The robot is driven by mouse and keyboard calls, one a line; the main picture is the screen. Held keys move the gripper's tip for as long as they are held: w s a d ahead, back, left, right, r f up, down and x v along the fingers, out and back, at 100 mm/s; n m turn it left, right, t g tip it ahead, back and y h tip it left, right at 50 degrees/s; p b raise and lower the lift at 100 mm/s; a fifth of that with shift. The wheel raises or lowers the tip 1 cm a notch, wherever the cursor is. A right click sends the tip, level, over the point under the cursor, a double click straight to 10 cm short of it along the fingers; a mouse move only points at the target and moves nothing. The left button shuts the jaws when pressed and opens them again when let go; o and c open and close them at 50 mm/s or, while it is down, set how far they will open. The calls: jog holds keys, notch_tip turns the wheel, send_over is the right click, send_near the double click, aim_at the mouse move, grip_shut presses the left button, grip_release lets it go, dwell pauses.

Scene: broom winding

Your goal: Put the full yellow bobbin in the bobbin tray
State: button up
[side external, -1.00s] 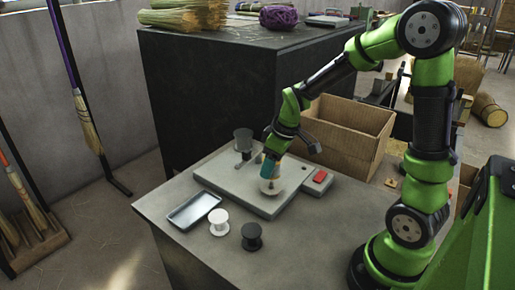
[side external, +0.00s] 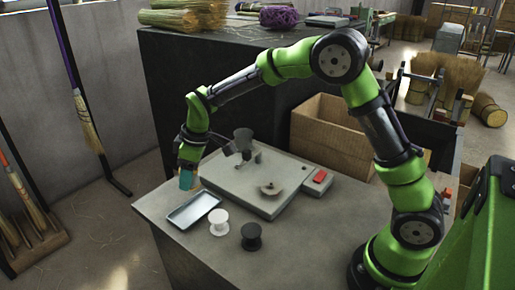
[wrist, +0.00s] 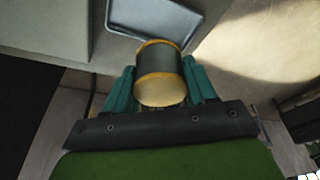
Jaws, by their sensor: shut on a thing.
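My gripper (side external: 186,181) is above the table's left edge, just behind and left of the bobbin tray in the side view. In the wrist view its teal fingers (wrist: 159,88) are shut on the yellow bobbin (wrist: 158,90), which has yellow rims and a dark winding around its middle. In the side view the bobbin cannot be made out between the fingers. The bobbin tray (side external: 174,217) is a shallow grey tray on the table, and looks empty. Part of it also shows at the top of the wrist view (wrist: 112,20), beyond the bobbin.
A winding machine (side external: 240,196) with a bare spindle plate (side external: 271,188), a dark spool (side external: 243,139) and a red button (side external: 320,177) fills the table's back. A white bobbin (side external: 218,222) and a black bobbin (side external: 251,237) stand right of the tray. A cardboard box (side external: 327,138) is behind.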

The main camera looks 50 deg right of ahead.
aim_at(192, 209)
notch_tip(192, 209, down, 10)
jog(key=shift+w+r, duration=0.15)
jog(key=shift+r, duration=0.1)
jog(key=shift+f, duration=0.1)
jog(key=o, duration=1)
jog(key=shift+o, duration=0.2)
jog(key=shift+d, duration=0.1)
